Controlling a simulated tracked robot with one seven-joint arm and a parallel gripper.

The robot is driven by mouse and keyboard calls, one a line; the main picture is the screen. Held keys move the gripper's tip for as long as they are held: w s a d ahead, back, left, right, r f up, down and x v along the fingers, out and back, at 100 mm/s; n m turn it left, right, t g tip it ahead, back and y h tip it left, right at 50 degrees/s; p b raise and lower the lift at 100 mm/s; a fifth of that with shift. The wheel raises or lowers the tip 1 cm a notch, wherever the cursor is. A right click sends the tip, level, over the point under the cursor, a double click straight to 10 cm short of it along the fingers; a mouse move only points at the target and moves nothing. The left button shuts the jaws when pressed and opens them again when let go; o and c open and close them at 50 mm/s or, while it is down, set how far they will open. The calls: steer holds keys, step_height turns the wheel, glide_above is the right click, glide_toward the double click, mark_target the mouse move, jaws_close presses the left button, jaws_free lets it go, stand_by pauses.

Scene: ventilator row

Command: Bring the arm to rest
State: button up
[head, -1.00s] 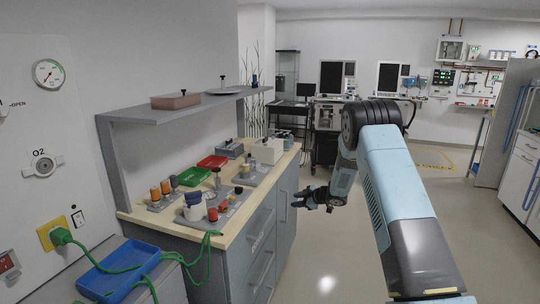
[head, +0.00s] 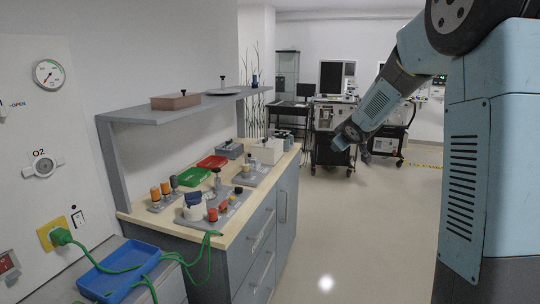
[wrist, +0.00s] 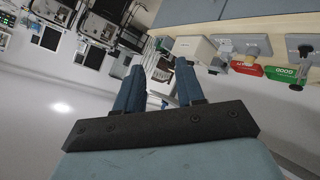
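My arm comes down from the upper right in the head view, with its wrist end (head: 347,134) raised in the air to the right of the workbench (head: 237,243). The fingers are hard to make out there. In the wrist view my gripper (wrist: 160,72) shows two blue fingers standing apart with nothing between them. It is open and empty, and touches nothing that I can see.
The bench holds a green tray (head: 190,177), a red tray (head: 212,162) and a white box (head: 268,151). A shelf (head: 180,110) stands above it. A blue tray (head: 118,274) sits front left. Ventilator carts (head: 333,118) stand behind. The floor right of the bench is clear.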

steer(key=s+d+r+m+g+h, duration=0.1)
steer(key=s+r+m, duration=0.15)
steer(key=s, duration=0.75)
steer(key=s+d+r+m+g+h, duration=0.15)
steer(key=s+r, duration=0.25)
steer(key=s, duration=0.6)
steer(key=s+a+f+m+g+y, duration=0.1)
steer(key=s+f+m, duration=0.1)
steer(key=s, duration=1.1)
steer(key=s+a+f+m+g+y, duration=0.1)
steer(key=s+a+m+g, duration=0.1)
steer(key=s, duration=1.1)
steer(key=shift+a+f, duration=0.3)
steer(key=shift+f, duration=0.05)
steer(key=shift+g, duration=0.25)
